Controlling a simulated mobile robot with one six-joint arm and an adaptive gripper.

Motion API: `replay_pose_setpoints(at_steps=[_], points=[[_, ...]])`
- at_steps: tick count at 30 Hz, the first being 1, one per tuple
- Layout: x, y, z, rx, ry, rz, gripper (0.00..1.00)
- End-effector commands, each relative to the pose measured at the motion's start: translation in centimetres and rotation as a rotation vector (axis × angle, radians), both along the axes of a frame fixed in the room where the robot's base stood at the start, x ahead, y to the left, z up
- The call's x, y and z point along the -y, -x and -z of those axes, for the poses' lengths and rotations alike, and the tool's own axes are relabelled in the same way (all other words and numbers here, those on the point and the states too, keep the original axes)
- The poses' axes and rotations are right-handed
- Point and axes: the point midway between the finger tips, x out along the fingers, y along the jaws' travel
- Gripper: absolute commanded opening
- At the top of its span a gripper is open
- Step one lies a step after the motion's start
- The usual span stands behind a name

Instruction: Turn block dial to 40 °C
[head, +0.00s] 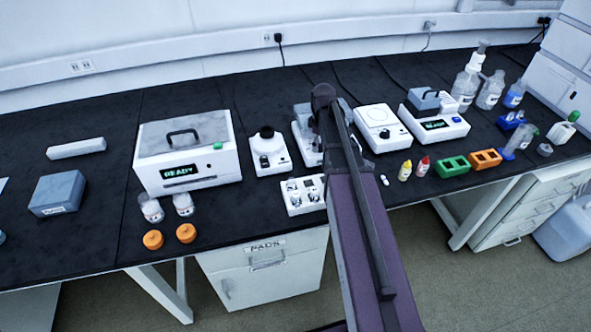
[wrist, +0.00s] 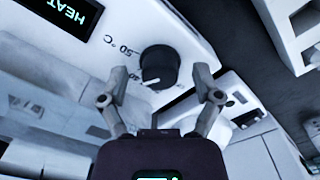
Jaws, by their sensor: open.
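The black round dial (wrist: 159,66) is on the white front panel (wrist: 190,38) of a device in the wrist view. A white mark on its lower edge points down and to the left. A "50 °C" label (wrist: 122,49) is left of the dial; other scale marks are partly hidden by my left finger. A dark display (wrist: 62,14) at upper left reads "HEAT". My gripper (wrist: 160,76) is open, one finger on each side of the dial; I cannot tell whether either touches it. In the head view my arm's end is hidden.
In the head view, a large white box (head: 190,168) with a "READY" display stands left, and a white unit (head: 437,130) with a grey handled lid (head: 424,97) right. Small bottles (head: 423,166) and green (head: 452,167) and orange racks (head: 485,158) stand near the front edge.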

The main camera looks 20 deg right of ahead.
Motion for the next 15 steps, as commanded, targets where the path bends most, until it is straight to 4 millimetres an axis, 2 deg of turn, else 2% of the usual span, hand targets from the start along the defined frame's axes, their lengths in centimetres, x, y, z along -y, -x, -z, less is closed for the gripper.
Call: replay_pose_setpoints(at_steps=[9, 15], points=[[0.0, 0.0, 0.0, 0.000, 0.000, -0.209, 0.82], [0.0, 0.0, -2.1, 0.000, 0.000, -0.211, 0.82]])
